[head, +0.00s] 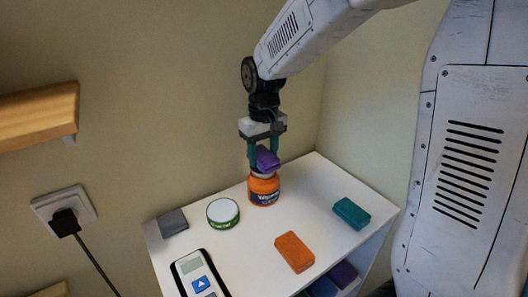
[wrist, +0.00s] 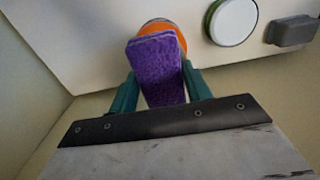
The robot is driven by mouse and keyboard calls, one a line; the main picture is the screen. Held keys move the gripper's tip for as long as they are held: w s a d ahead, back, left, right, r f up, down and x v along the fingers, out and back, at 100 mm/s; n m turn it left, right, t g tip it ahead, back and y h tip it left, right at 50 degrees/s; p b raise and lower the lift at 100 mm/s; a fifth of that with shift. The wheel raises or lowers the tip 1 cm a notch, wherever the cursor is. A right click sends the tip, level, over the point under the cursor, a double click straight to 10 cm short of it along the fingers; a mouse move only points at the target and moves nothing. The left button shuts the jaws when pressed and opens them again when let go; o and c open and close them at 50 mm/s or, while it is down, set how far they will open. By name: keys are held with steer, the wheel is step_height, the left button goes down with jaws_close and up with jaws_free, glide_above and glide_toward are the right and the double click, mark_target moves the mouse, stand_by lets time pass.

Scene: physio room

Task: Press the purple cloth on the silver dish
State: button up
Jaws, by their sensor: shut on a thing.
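The purple cloth (head: 267,160), a thick folded block, is gripped between the teal fingers of my gripper (head: 263,157). It also shows in the wrist view (wrist: 157,65), held between both fingertips (wrist: 159,78). The cloth is right over an orange jar (head: 264,190) with a pale top, on the white cabinet top. Whether cloth and jar top touch, I cannot tell. No separate silver dish can be made out for sure; a round green-sided tin (head: 223,213) with a pale grey top stands left of the jar.
A grey block (head: 173,222) lies at the left edge of the white cabinet top (head: 255,242). An orange block (head: 295,252) lies in front, a teal block (head: 351,213) at right. A handheld device (head: 196,277) is at front left. Walls stand close behind.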

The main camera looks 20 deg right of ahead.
mark_target(263, 153)
steer(key=shift+f, duration=0.9)
stand_by(0.5)
stand_by(0.5)
steer(key=shift+r, duration=3.55)
